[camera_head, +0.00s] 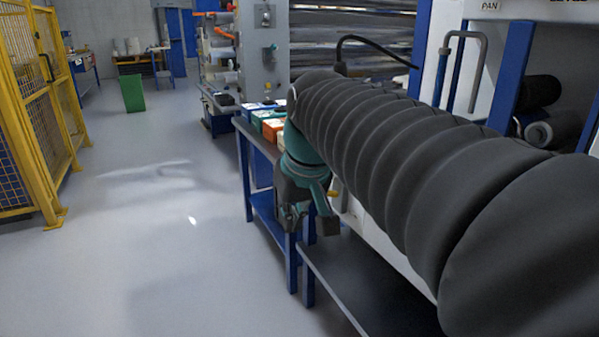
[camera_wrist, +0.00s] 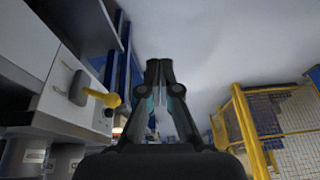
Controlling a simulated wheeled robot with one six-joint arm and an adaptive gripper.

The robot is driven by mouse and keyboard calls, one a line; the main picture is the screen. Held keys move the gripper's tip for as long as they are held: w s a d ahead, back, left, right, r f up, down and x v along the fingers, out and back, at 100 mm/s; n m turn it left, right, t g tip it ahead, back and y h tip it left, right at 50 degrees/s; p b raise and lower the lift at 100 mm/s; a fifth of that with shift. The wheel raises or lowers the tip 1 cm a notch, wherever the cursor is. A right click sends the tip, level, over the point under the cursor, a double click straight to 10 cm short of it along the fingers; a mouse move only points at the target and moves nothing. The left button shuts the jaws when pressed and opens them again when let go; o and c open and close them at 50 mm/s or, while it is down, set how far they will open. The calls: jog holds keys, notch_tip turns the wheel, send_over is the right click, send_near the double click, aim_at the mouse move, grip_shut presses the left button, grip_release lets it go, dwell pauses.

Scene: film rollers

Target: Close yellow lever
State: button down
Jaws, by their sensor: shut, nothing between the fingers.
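The yellow lever (camera_wrist: 103,97) shows in the wrist view, left of my gripper, with a round knob end. It sticks out from a dark grey mount on a white cabinet front (camera_wrist: 68,88). In the head view only a small yellow bit of the lever (camera_head: 333,193) shows beside my gripper (camera_head: 308,217), partly hidden by my arm. My gripper (camera_wrist: 158,66) is shut and empty in the wrist view, its fingertips together. It is apart from the lever, with a gap between them in the wrist view.
A blue-framed bench (camera_head: 262,205) with several boxes (camera_head: 270,122) stands beside my arm. A dark low shelf (camera_head: 365,285) lies below it. A yellow mesh fence (camera_head: 40,120) stands far left. The grey floor (camera_head: 150,230) between is clear, with a green box (camera_head: 133,93) further back.

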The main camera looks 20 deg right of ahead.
jog(key=w+d+r+g+y, duration=0.1)
jog(key=w+d+r, duration=0.4)
jog(key=w+d, duration=0.2)
jog(key=w+d+r+y+p, duration=0.1)
jog(key=w+d+r, duration=0.5)
jog(key=d, duration=0.3)
jog(key=shift+w+n+g, duration=0.3)
jog(key=shift+w+g, duration=0.1)
jog(key=shift+w, duration=0.3)
jog(key=shift+r, duration=0.1)
jog(key=b+x, duration=0.3)
jog(key=x, duration=1.1)
jog(key=shift+b, duration=0.35)
